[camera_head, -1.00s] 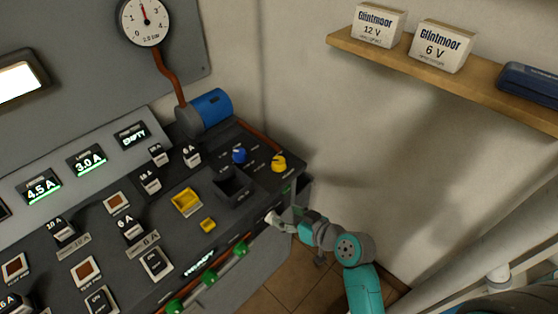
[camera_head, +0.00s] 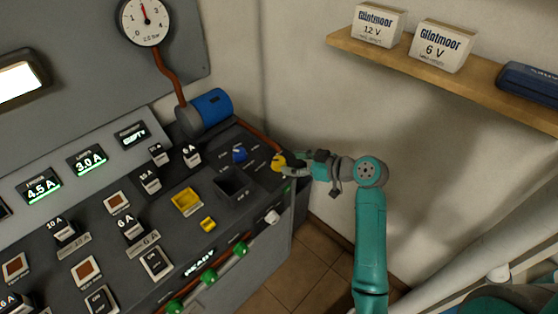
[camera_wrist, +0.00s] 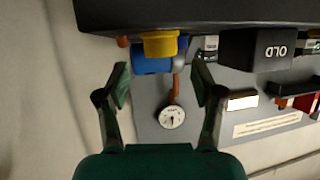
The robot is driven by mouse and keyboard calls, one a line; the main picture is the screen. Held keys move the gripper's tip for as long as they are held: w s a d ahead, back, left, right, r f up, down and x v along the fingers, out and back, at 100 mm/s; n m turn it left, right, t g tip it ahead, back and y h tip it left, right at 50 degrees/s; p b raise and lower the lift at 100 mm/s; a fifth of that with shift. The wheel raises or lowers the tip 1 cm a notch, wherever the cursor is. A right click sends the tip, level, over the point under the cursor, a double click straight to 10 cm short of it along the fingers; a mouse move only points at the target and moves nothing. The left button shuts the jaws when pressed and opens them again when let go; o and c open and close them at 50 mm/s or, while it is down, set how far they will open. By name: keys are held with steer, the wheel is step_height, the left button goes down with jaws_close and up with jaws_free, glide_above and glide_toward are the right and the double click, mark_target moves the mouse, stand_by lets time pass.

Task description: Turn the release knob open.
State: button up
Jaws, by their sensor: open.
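A yellow knob (camera_head: 277,162) stands at the right end of the dark console top, and a blue knob (camera_head: 239,155) is to its left. Their labels are too small to read, so I cannot tell which is named release. My gripper (camera_head: 291,163) is at the yellow knob from the right and partly hides it. In the wrist view the yellow knob (camera_wrist: 160,43) lies ahead, beyond the two spread, empty fingers (camera_wrist: 162,82). Whether a finger touches it I cannot tell.
The console (camera_head: 215,243) has several switches, a dark open box (camera_head: 233,186) and green-knobbed levers along its front. A blue cylinder (camera_head: 211,107) and a gauge (camera_head: 145,22) are behind. A shelf (camera_head: 480,91) with boxes is on the right wall.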

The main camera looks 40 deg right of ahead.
mark_target(281, 161)
steer(key=shift+x, duration=3)
steer(key=shift+r, duration=0.1)
steer(key=c, duration=1.2)
steer(key=shift+o, duration=0.2)
